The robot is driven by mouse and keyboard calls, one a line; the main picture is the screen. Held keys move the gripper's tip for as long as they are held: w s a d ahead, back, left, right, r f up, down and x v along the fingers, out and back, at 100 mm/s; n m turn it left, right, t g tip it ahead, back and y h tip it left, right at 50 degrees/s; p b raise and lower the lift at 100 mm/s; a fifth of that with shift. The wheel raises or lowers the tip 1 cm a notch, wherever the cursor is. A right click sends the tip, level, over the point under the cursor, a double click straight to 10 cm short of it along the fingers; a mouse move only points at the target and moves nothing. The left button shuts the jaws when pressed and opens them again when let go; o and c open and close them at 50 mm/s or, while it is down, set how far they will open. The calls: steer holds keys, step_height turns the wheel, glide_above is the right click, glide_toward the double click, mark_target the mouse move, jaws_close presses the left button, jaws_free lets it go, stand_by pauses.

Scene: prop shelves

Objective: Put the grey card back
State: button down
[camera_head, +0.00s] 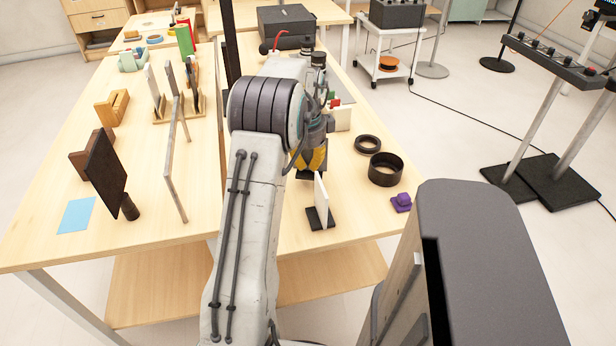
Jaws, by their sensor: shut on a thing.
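My gripper (311,168) points down over the right half of the table, partly hidden behind my forearm. Its yellow and black fingers are shut at the top of a pale card (321,200), which I take for the grey card. The card is upright and seen nearly edge-on. Its lower edge is at a small black slotted base (320,219) on the table. I cannot tell whether it is fully seated there. The grip itself is small and partly hidden.
A dark panel (105,172) and a thin upright frame (174,160) stand on the left, near a blue sheet (76,216). Cards in a wooden rack (178,112) stand behind. Black rings (385,169) and a purple piece (401,203) lie on the right. Bare table (160,236) lies at front left.

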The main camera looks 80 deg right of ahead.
mark_target(308, 172)
steer(key=shift+a+f, duration=0.25)
steer(key=shift+f, duration=1.85)
steer(key=c, duration=1.3)
jaws_free()
steer(key=shift+c, duration=0.2)
step_height(308, 172, up, 12)
steer(key=a+p, duration=0.1)
